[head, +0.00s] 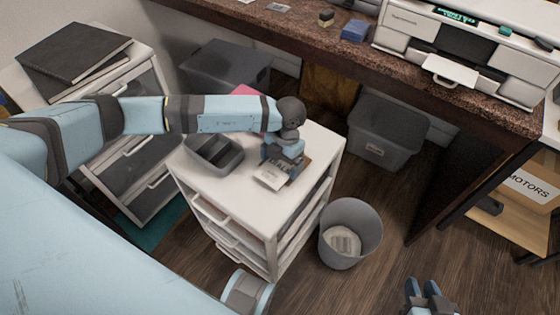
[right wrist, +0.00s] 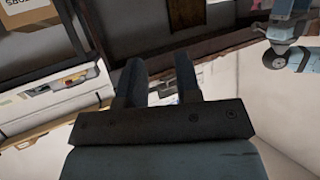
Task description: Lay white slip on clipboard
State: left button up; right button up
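A white slip (head: 271,178) shows at the front of the white drawer cart's top in the head view, just below my left gripper (head: 284,164). A brown edge, possibly the clipboard (head: 303,167), shows beside the gripper; most of it is hidden. My left gripper points down, and its fingertips are too small and covered to show whether they grip the slip. I cannot tell if the slip touches the brown board. My right gripper (head: 424,292) is low at the bottom of the head view, away from the cart. Its two fingers stand apart and empty in the right wrist view (right wrist: 158,85).
A dark counter (head: 300,32) runs behind. Open floor lies between bin and right gripper.

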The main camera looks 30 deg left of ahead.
pick_arm(q)
jog(key=shift+a, duration=0.1)
pick_arm(e)
jog(key=shift+d, duration=0.1)
pick_arm(q)
jog(key=shift+w+r, duration=0.1)
jog(key=shift+r, duration=0.1)
notch_tip(320, 180, up, 13)
jog(key=w+p, duration=0.2)
jog(key=shift+w+d, duration=0.25)
jog(key=shift+d, duration=0.1)
pick_arm(e)
jog(key=shift+d, duration=0.1)
pick_arm(q)
jog(key=shift+r, duration=0.1)
